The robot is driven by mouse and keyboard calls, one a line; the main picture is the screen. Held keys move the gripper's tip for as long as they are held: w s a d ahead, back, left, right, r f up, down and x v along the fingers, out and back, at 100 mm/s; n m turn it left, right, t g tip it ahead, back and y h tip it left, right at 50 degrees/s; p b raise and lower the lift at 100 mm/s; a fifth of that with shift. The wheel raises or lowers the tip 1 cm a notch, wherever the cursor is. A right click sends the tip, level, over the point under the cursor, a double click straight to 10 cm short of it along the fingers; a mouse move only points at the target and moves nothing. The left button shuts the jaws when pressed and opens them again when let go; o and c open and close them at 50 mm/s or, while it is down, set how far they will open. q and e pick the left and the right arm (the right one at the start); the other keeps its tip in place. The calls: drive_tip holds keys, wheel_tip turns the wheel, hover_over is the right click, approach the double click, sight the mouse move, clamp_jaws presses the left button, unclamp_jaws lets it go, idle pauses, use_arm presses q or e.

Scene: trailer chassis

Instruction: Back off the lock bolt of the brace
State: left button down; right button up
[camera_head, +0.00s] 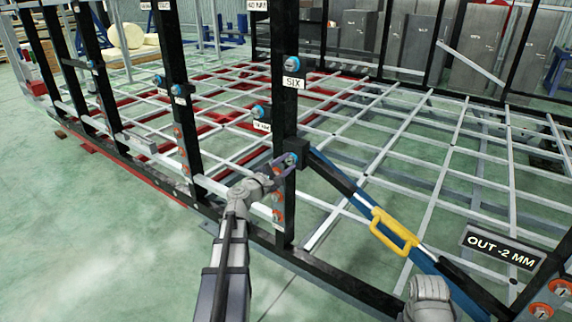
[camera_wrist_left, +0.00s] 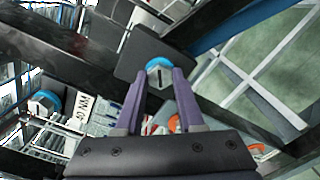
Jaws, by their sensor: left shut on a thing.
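The brace (camera_head: 349,190) runs diagonally from a black post (camera_head: 284,100) down to the lower right, with a yellow handle (camera_head: 394,231) and a blue backing. At its upper end is a black block with the lock bolt (camera_head: 291,158), a silver head with a blue ring. In the left wrist view the bolt (camera_wrist_left: 158,73) sits between the fingertips of my left gripper (camera_wrist_left: 160,75). My left gripper (camera_head: 283,165) is shut on the bolt, its purple fingers on either side of the head. A grey part of my right arm shows at the bottom right; its gripper is out of view.
A sign reading "OUT -2 MM" (camera_head: 501,249) stands right of the brace. The post carries a "SIX" label (camera_head: 293,83), another blue-ringed bolt (camera_head: 292,63) and orange-ringed bolts below the gripper. A grey bar lattice (camera_head: 400,150) spreads behind. Open green floor (camera_head: 90,240) lies at left.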

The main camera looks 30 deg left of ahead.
use_arm(q)
drive_tip(key=n, duration=0.5)
drive_tip(key=shift+w+n, duration=0.1)
drive_tip(key=shift+n, duration=0.3)
drive_tip(key=n, duration=1)
drive_tip(key=shift+n, duration=2.5)
drive_tip(key=c, duration=0.7)
unclamp_jaws()
drive_tip(key=shift+w+d, duration=0.1)
drive_tip(key=shift+o, duration=0.9)
